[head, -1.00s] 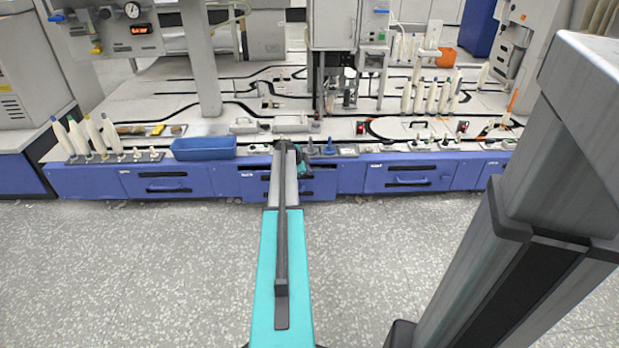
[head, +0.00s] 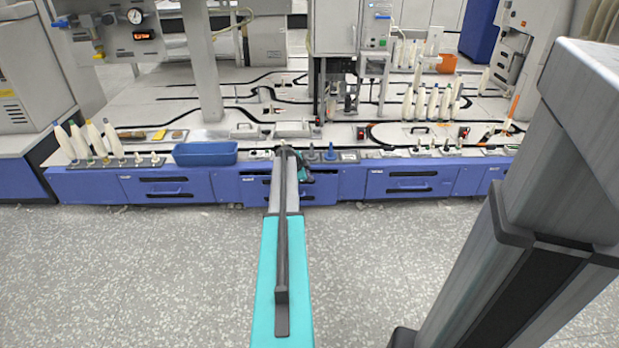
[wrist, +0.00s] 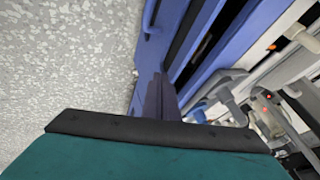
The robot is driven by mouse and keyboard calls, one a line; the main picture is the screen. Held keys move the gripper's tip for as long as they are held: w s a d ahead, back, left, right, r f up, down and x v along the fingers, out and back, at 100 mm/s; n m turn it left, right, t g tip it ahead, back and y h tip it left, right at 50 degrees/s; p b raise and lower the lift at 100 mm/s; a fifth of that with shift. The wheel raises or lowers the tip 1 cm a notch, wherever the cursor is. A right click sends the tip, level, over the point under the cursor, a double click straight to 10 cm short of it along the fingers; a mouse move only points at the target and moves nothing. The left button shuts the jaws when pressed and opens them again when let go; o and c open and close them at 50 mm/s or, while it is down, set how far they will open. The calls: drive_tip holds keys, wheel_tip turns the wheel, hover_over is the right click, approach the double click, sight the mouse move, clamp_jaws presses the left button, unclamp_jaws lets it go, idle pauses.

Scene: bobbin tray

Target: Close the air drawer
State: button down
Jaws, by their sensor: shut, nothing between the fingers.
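The blue drawer (head: 255,190) behind the end of my arm is probably the air drawer; I cannot read its label. My arm hides its middle. A dark slot runs along its top, and I cannot tell how far it stands out. My gripper (head: 302,175) is at this drawer's front, mostly hidden by my arm. In the wrist view, the shut, empty gripper (wrist: 162,98) points at a blue front (wrist: 172,38) with dark gaps beside it. A blue handle (wrist: 150,18) shows at the top. Contact between fingers and front cannot be told.
Closed-looking blue drawers stand left (head: 165,189) and right (head: 408,185) of it. A blue bin (head: 205,153) and white bobbins (head: 95,139) stand on the bench above. The speckled floor (head: 130,270) in front is clear.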

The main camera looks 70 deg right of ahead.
drive_tip(key=a+r+p, duration=0.2)
drive_tip(key=a+r, duration=0.6)
drive_tip(key=shift+w+p, duration=0.3)
drive_tip(key=shift+p, duration=0.05)
drive_tip(key=shift+a, duration=0.1)
